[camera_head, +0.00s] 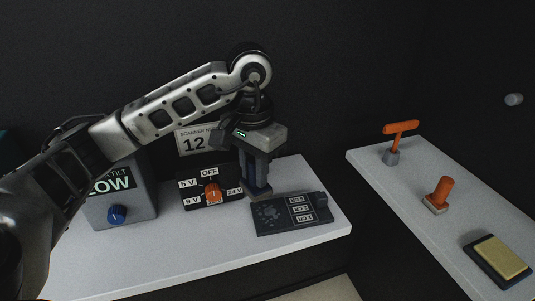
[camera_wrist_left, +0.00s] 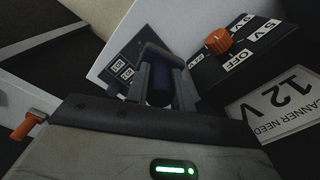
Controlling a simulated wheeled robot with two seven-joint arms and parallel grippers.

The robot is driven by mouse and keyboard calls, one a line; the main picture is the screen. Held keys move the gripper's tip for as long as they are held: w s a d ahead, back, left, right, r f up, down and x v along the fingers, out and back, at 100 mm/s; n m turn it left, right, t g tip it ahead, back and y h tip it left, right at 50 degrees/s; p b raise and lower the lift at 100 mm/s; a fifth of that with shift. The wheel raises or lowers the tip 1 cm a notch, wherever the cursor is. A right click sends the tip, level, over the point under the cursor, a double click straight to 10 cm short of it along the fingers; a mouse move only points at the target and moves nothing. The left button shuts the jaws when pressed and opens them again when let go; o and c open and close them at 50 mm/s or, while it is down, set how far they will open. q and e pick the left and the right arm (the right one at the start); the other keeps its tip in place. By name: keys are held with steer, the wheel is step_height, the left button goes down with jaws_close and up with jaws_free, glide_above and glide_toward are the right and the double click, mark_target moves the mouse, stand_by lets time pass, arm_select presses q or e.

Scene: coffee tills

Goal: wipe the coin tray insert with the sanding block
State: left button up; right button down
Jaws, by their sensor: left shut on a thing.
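My left gripper (camera_head: 257,184) is shut on a dark blue upright handle, which I take to be the sanding block. The handle also shows as a dark blue cylinder (camera_wrist_left: 160,86) between the fingers in the left wrist view. Its lower end is at the back left edge of a dark flat panel with a grey smudge (camera_head: 270,215) and several white labels, which I take to be the coin tray insert (camera_head: 287,230). I cannot tell whether they touch. My right gripper is not in view.
A dial box with an orange knob (camera_head: 212,192) stands just left of the gripper. A grey box with a blue knob (camera_head: 117,214) is further left. On the right counter are an orange T-handled tool (camera_head: 401,127), an orange-handled stamp (camera_head: 441,190) and a yellow-topped pad (camera_head: 499,257).

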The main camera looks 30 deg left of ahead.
mark_target(253, 185)
arm_select(q)
steer(key=f, duration=0.1)
steer(key=f+b, duration=0.2)
steer(key=f, duration=0.1)
steer(key=shift+s, duration=0.35)
steer(key=shift+f+b, duration=0.35)
steer(key=shift+f, duration=0.5)
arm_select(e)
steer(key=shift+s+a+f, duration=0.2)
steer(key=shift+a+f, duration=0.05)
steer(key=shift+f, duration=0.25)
arm_select(q)
steer(key=shift+f, duration=0.15)
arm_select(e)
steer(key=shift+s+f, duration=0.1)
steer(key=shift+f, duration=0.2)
arm_select(q)
steer(key=shift+f+b, duration=0.65)
steer(key=shift+b, duration=0.2)
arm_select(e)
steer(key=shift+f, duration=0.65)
arm_select(q)
steer(key=shift+f, duration=0.25)
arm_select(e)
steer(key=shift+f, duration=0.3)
